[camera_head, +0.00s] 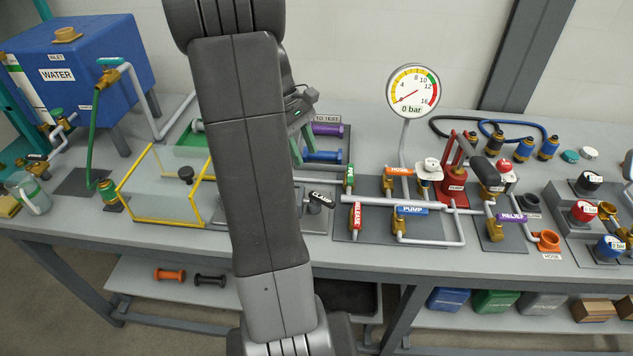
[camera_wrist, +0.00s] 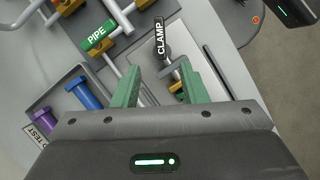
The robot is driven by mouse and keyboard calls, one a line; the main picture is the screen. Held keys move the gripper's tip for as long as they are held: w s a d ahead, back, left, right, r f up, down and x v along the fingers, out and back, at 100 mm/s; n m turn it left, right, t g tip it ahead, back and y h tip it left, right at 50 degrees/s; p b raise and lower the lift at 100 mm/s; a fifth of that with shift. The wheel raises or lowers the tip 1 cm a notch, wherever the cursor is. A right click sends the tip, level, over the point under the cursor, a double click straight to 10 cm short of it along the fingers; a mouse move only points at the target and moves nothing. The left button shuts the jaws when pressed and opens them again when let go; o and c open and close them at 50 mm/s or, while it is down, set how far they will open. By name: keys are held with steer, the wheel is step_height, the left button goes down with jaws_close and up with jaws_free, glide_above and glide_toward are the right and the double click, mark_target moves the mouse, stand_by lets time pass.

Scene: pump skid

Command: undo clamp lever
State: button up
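The clamp lever is a short dark handle with a black-and-white CLAMP label (camera_head: 320,199). It lies on a grey plate at the middle of the bench, just right of my arm. In the wrist view the clamp lever (camera_wrist: 161,38) is ahead of my fingertips, with metal clamp parts below it seen between the fingers. My gripper (camera_wrist: 160,68) has green fingers that are spread apart with nothing held. In the head view my gripper (camera_head: 304,150) is partly hidden behind my arm, above and behind the lever. I cannot tell the exact height gap.
A green PIPE valve handle (camera_wrist: 98,37) is close left of the lever in the wrist view. A yellow-edged clear box (camera_head: 150,200) stands left. The gauge (camera_head: 413,92) reads near 0 bar.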

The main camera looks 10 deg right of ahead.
mark_target(322, 198)
steer(key=x, duration=1.2)
steer(key=shift+f+p, duration=0.25)
steer(key=shift+p, duration=0.1)
jaws_close()
